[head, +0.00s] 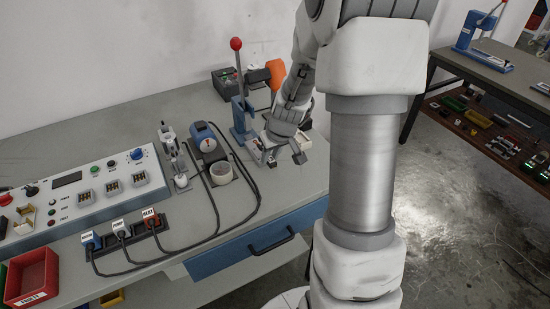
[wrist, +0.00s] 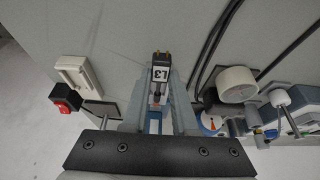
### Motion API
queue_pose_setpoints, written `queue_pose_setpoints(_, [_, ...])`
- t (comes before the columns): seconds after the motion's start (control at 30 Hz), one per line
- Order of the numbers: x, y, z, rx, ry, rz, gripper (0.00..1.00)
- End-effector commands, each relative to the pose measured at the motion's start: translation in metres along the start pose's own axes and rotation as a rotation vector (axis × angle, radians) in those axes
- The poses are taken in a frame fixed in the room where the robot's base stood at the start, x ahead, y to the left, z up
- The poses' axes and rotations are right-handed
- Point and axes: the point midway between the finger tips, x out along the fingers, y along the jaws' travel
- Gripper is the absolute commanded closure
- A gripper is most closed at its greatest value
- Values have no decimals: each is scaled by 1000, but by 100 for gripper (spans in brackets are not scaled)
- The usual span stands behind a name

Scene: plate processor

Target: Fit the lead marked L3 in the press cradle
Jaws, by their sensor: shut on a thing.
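A small dark plug-like lead (wrist: 160,74) has a white label reading L3 and brass-coloured pins at its tip. It sits between the grey fingers of my gripper (wrist: 160,82), which are shut on it. In the head view my gripper (head: 270,155) is low over the bench, beside the base of the blue press (head: 241,122), whose lever has a red knob. A blue part shows behind the lead in the wrist view. The press cradle is hidden by my gripper in the head view, and I cannot clearly make it out in the wrist view.
Tagged plugs with black cables (head: 122,233) sit near the front edge. A control panel (head: 85,196) and red bin (head: 32,277) are further left.

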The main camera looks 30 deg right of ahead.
Motion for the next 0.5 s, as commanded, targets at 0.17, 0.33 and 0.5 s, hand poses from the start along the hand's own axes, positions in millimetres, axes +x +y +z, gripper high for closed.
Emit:
queue_pose_setpoints(0.17, [7,0,-17,-2,-1,0,100])
queue_pose_setpoints(0.33, [13,-1,-33,-1,0,0,100])
queue_pose_setpoints(0.5, [19,0,-47,-1,0,0,100])
